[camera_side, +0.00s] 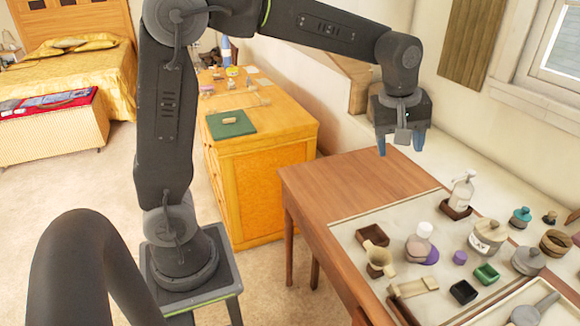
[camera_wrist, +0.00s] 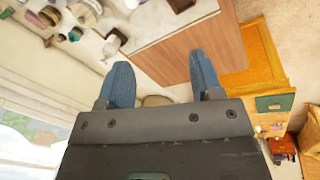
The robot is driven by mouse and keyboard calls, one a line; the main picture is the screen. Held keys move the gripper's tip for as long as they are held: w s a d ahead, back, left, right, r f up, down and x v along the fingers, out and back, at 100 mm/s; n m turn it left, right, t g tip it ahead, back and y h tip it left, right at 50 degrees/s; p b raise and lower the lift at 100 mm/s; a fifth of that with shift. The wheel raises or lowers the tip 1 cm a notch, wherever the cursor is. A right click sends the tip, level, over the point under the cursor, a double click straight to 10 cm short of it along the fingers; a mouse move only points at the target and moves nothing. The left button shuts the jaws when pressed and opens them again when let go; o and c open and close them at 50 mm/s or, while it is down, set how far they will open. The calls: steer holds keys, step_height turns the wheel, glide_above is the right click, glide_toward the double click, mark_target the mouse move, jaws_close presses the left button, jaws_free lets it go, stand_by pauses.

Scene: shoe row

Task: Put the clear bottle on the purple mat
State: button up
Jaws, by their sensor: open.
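A clear pump bottle (camera_side: 463,191) with a white label stands upright in a small brown square tray (camera_side: 455,211) at the back of the light work surface. The bottle also shows in the wrist view (camera_wrist: 110,48), beside the tray. The purple mat (camera_side: 431,257) is a small disc, partly hidden by a pale, round-topped bottle (camera_side: 418,242). I cannot tell whether that bottle stands fully on the mat. My gripper (camera_side: 401,143) is open and empty, with blue fingers pointing down, high above the table and left of the pump bottle. Its fingers show in the wrist view (camera_wrist: 160,65).
A lidded jar (camera_side: 485,237), a purple cup (camera_side: 460,257), a dark box (camera_side: 463,292) and a green box (camera_side: 487,274) crowd the surface. A brown tray (camera_side: 373,235) and tan funnel (camera_side: 379,262) lie left. The brown tabletop (camera_side: 345,185) below my gripper is bare.

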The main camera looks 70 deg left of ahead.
steer(key=s+m+t, duration=0.3)
steer(key=s+m, duration=0.9)
steer(key=s, duration=1)
steer(key=shift+a+f+m, duration=0.35)
steer(key=shift+a+m, duration=0.05)
steer(key=shift+a, duration=0.05)
